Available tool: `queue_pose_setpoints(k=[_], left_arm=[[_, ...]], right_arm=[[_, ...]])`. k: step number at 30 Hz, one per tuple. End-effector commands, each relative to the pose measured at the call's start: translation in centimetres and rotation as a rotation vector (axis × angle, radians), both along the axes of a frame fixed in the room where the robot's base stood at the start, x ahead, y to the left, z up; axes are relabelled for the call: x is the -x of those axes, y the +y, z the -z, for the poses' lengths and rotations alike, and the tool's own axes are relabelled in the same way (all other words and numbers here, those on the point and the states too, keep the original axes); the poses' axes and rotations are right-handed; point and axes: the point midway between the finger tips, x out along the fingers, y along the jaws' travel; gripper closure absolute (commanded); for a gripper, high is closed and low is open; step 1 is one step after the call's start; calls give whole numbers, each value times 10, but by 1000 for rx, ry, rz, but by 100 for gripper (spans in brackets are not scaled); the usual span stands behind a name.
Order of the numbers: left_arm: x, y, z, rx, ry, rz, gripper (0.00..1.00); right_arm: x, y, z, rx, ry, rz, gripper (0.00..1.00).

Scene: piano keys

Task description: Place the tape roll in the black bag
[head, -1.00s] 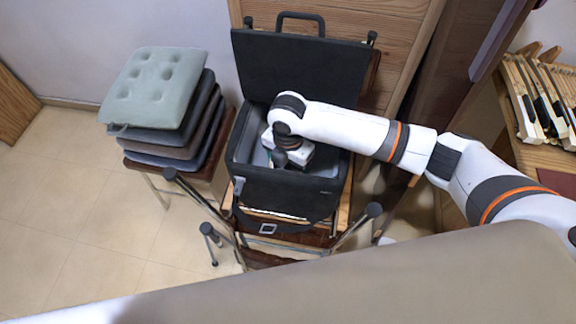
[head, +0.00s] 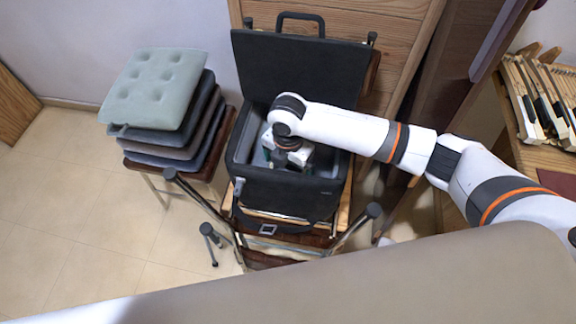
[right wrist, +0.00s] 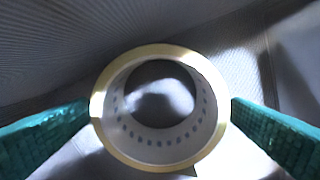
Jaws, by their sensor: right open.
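The black bag (head: 285,190) stands open on a chair, its lid raised at the back. My right gripper (head: 288,163) reaches down into the bag, and its fingertips are largely hidden in the head view. In the right wrist view, the tape roll (right wrist: 160,147), a pale ring with a yellowish edge, lies between the two green fingers of my right gripper (right wrist: 160,112). The fingers are open on either side, close to the roll's rim. Grey bag lining surrounds the roll. The roll cannot be made out in the head view. My left gripper is not in view.
A stool with stacked cushions (head: 155,90) stands left of the bag. A wooden panel (head: 385,40) is behind it. Piano keys (head: 540,95) lie on a wooden surface at right. Metal legs with dark caps stick out in front of the bag. Floor at left is clear.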

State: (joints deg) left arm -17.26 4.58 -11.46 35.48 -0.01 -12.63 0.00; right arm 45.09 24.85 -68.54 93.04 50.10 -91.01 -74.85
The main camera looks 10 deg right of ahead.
Motion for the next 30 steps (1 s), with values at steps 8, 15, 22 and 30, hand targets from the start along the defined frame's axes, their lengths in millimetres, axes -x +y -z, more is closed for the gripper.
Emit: queue_pose_setpoints(k=[8, 15, 22, 30], left_arm=[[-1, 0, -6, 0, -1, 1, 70], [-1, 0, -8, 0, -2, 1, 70], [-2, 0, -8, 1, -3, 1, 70], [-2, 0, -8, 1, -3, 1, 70]], right_arm=[[-1, 1, -62, -1, -4, -2, 0], [0, 1, -97, -1, -1, -1, 0], [0, 0, -106, 0, 0, 0, 0], [0, 0, -105, 0, 0, 0, 0]])
